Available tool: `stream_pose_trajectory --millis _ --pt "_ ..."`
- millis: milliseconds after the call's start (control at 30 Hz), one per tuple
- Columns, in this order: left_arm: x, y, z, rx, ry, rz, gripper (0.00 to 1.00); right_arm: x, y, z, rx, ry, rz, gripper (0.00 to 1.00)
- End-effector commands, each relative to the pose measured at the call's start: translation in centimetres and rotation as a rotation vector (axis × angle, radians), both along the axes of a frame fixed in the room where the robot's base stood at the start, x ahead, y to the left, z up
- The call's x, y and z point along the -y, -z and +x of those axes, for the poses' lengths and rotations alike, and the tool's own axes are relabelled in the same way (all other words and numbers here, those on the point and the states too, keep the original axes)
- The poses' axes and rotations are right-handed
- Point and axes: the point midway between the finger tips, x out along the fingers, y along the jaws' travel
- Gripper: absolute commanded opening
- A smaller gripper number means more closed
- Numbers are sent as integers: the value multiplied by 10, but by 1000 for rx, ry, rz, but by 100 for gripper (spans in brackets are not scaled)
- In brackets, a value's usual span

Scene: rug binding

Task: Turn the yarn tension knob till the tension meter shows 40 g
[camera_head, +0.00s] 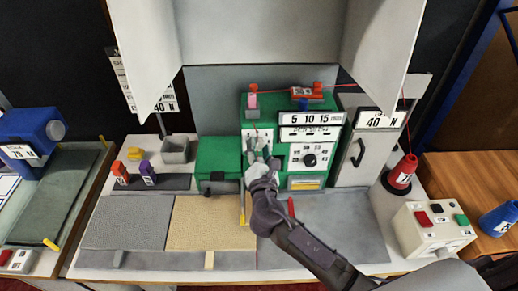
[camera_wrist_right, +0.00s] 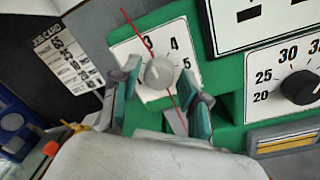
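The green machine (camera_head: 222,152) stands at the back of the bench. A pale grey knob (camera_wrist_right: 159,73) sits on its white dial plate marked 3, 4, 5, with the pointer near the lower left. I cannot tell for sure that it is the tension knob. My right gripper (camera_head: 260,158) is in front of this plate. In the wrist view its fingers (camera_wrist_right: 160,80) stand apart on either side of the knob, with gaps visible. My left gripper is out of view.
A black knob (camera_wrist_right: 301,87) on a 20–35 scale is right of the grey one. Red yarn (camera_wrist_right: 140,35) crosses the dial. A red cone (camera_head: 402,173) and a button box (camera_head: 432,228) stand at right.

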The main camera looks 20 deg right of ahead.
Motion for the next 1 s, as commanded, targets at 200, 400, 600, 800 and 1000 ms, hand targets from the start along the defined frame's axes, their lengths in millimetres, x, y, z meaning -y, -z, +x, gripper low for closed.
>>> stream_pose_trajectory --millis 200,400,600,800,1000 --pt "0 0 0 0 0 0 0 0 0 0 0 0 0 4" --pt "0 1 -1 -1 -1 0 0 0 1 0 2 0 8 0" --pt "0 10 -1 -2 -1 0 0 0 3 0 18 0 66 0" --pt "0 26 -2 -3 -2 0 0 0 5 -1 55 0 193 0" --pt "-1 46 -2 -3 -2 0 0 0 7 -1 104 0 364 0"
